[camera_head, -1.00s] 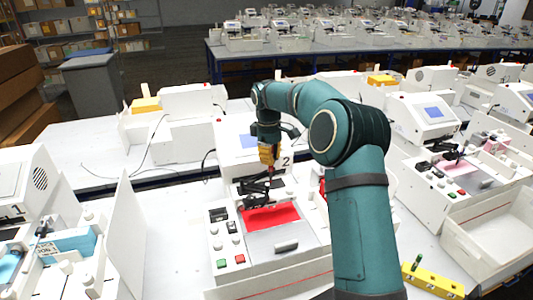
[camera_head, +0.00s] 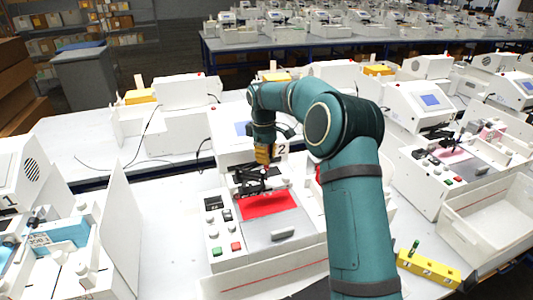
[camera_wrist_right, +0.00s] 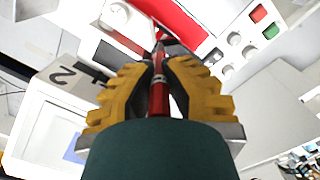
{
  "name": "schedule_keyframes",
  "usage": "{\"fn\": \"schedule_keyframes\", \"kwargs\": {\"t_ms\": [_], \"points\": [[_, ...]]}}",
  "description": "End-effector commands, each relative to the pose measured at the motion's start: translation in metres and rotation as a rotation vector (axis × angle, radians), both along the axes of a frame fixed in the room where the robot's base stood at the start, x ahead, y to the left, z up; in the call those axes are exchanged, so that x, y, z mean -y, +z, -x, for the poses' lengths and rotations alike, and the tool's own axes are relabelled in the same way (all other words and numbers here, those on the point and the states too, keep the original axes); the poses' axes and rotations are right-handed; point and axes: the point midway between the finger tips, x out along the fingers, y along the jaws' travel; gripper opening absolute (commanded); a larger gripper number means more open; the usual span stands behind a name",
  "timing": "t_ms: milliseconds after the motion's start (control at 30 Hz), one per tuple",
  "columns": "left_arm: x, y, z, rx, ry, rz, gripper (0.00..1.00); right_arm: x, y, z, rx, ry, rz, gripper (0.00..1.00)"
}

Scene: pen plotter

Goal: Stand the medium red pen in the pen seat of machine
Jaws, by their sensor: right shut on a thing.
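My right gripper (camera_head: 265,154) is above the back of the white machine (camera_head: 228,190) marked 2, close over its black pen mechanism (camera_head: 250,180). In the right wrist view, its yellow fingers (camera_wrist_right: 158,75) are shut on a red pen (camera_wrist_right: 158,97), which points away from the palm. In the head view only a small red part of the pen shows below the fingers. The pen seat is hidden or too small to tell, so I cannot tell whether the pen touches it. My left gripper is not in view.
A red sheet (camera_head: 268,204) lies on the machine in front of the mechanism. A yellow pen block (camera_head: 430,268) holding a green pen (camera_head: 414,247) is at the lower right. A white bin (camera_head: 490,222) stands right of it. A white panel (camera_head: 120,215) stands on the left.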

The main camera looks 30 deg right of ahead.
Motion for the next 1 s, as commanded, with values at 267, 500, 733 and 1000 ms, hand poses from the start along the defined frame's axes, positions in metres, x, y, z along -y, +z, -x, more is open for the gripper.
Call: {"fn": "schedule_keyframes", "kwargs": {"t_ms": [267, 500, 733, 1000], "points": [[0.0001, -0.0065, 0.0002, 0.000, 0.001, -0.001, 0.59, 0.0002, -0.0124, -0.0001, 0.001, -0.001, 0.001, 0.00], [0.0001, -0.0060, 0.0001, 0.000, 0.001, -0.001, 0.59, 0.0003, -0.0122, 0.0000, 0.000, -0.001, 0.000, 0.00], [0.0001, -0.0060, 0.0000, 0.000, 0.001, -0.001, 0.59, 0.0001, -0.0121, 0.0000, 0.000, -0.001, 0.000, 0.00], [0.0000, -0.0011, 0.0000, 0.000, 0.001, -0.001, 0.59, 0.0001, -0.0114, 0.0001, 0.000, 0.000, 0.000, 0.00]]}}
